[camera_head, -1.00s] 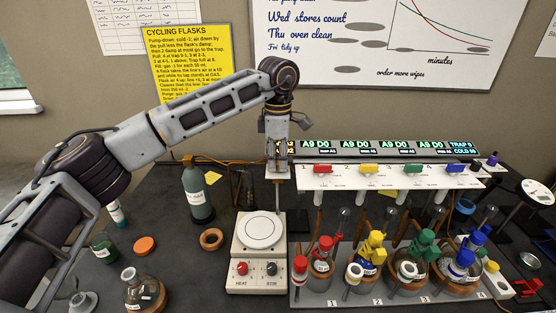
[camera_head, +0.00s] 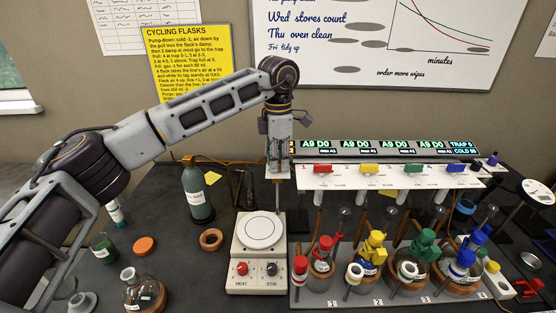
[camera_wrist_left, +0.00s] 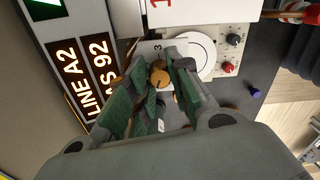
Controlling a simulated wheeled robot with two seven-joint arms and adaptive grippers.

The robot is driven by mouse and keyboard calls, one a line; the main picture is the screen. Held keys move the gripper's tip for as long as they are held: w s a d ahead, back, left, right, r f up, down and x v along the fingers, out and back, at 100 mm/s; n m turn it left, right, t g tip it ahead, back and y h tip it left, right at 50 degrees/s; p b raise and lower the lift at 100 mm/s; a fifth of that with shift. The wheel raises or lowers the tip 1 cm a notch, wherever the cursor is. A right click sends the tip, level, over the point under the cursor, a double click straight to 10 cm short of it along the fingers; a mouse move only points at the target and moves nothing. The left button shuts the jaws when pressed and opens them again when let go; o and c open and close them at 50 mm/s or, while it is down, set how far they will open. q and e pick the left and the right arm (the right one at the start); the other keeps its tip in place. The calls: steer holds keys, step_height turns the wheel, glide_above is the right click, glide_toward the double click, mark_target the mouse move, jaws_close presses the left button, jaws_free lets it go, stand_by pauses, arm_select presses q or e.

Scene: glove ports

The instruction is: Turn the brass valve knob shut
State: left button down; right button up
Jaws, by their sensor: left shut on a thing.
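The brass valve knob (camera_wrist_left: 159,76) shows in the left wrist view as a small round gold piece between my left gripper's green-padded fingers. My left gripper (camera_wrist_left: 162,88) is shut on the knob, with a finger on each side of it. In the head view my left gripper (camera_head: 278,168) points down at the left end of the white valve rail (camera_head: 397,178). The knob cannot be made out in the head view, where the gripper covers that spot. My right gripper is not in view.
A white hotplate stirrer (camera_head: 258,275) stands below the gripper. Several flasks with coloured clips stand in a rack at right. A lit display (camera_head: 385,147) runs behind the rail. A green bottle (camera_head: 197,195), an orange lid (camera_head: 145,245) and a flask (camera_head: 142,292) stand at left.

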arm_select(q)
steer(key=c, duration=1.5)
jaws_free()
steer(key=shift+c, duration=0.2)
step_height(320, 180, up, 12)
